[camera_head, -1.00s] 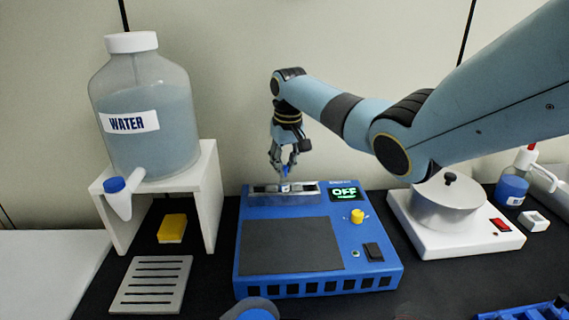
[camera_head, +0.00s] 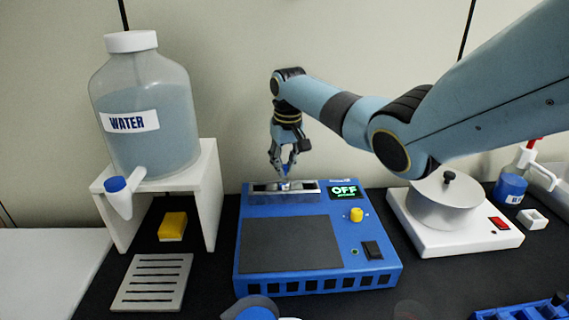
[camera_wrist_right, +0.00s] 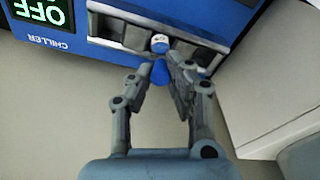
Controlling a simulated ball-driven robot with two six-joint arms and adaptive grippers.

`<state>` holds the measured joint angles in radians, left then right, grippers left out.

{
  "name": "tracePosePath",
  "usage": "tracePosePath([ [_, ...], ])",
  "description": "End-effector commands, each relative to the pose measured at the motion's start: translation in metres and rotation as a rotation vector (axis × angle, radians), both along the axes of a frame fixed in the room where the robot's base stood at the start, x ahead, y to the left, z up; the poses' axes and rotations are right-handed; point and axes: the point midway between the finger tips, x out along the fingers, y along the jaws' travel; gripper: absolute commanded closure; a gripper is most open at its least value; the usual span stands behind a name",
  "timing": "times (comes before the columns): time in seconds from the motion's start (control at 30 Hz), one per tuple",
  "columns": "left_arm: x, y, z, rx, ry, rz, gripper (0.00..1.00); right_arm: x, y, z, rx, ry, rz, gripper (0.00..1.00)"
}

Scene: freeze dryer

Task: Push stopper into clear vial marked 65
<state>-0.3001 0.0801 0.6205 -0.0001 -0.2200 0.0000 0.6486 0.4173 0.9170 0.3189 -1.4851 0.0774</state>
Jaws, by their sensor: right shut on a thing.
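My right gripper (camera_head: 283,172) points down over the metal slot row (camera_head: 262,198) at the back of the blue chiller. In the right wrist view its fingertips (camera_wrist_right: 158,75) are shut on a small blue stopper (camera_wrist_right: 158,72). Right beside the stopper in that view is the pale top of a vial (camera_wrist_right: 159,43) standing in one slot. In the head view the vial (camera_head: 284,185) is a small pale spot under the fingers. I cannot read its marking or tell whether the stopper touches it. My left gripper is not in view.
The chiller (camera_head: 318,285) reads OFF on its display (camera_head: 344,192). A water jug (camera_head: 150,95) on a white stand (camera_head: 212,180) is at left, with a yellow sponge (camera_head: 172,226) below. A white device with a round pot (camera_head: 445,205) is at right. A blue rack (camera_head: 520,312) is at bottom right.

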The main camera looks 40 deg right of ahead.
Motion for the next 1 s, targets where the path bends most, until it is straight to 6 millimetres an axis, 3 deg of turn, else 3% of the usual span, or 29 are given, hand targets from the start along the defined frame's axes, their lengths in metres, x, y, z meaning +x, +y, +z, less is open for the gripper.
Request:
tracePosePath([
  [1.0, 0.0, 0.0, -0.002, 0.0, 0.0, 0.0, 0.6, 0.0, 0.0, -0.01, 0.0, -0.001, 0.0, 0.95],
])
